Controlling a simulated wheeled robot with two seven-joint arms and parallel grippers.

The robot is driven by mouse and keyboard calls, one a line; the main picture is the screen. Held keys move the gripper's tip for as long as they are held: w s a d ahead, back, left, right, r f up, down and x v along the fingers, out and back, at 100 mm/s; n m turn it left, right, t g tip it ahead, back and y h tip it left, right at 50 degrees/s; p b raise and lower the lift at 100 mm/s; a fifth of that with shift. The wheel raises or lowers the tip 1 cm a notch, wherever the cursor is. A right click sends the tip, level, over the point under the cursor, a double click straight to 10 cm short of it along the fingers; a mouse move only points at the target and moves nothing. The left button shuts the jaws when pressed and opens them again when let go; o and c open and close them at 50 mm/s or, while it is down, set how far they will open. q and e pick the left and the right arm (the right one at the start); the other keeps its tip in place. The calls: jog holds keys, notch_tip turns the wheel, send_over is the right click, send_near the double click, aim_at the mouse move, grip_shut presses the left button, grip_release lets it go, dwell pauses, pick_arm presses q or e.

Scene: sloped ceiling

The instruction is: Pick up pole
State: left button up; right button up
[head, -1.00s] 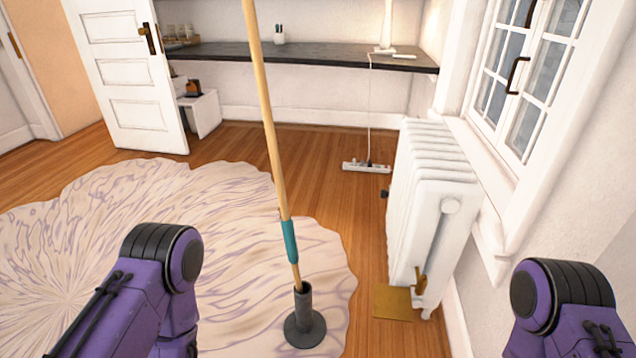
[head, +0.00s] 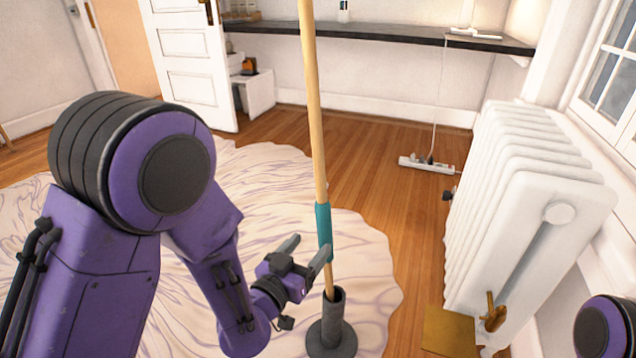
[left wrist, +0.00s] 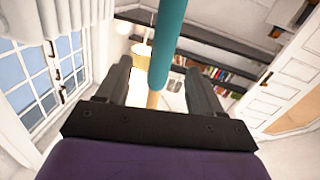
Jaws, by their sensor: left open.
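The pole (head: 314,110) is a long wooden rod with a teal sleeve, standing nearly upright in a dark grey round holder (head: 332,333) on the floor. My left gripper (head: 306,249) is open beside the pole, level with the lower part of the teal sleeve. In the left wrist view, the pole's teal sleeve (left wrist: 166,45) passes between the two open fingers (left wrist: 158,88). I cannot tell whether either finger touches it. Only part of my right arm shows at the lower right of the head view; its gripper is out of frame.
A white radiator (head: 530,200) stands to the right, with a brass-coloured plate (head: 450,330) near its base. A power strip (head: 427,165) lies on the wood floor. A pale rug (head: 365,260) lies around the holder. A dark shelf (head: 390,35) runs along the back wall.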

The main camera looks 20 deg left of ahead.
aim_at(320, 230)
pick_arm(q)
jog(key=w, duration=0.3)
jog(key=w+d, duration=0.1)
jog(key=shift+w+r, duration=0.25)
jog(key=shift+r, duration=0.1)
jog(key=w, duration=0.1)
jog(key=w+b, duration=0.1)
jog(key=w, duration=0.1)
jog(key=w+b, duration=0.1)
jog(key=w, duration=0.1)
jog(key=shift+d+f, duration=0.15)
jog(key=shift+f, duration=0.25)
jog(key=shift+w+d+r, duration=0.1)
jog(key=shift+w+r, duration=0.05)
jog(key=shift+w, duration=0.3)
grip_shut()
pick_arm(e)
jog(key=shift+s+a+f, duration=0.1)
jog(key=shift+s+f, duration=0.1)
jog(key=shift+f, duration=0.4)
jog(key=shift+s+a+f, duration=0.1)
jog(key=shift+s+f, duration=0.05)
jog(key=shift+f, duration=0.45)
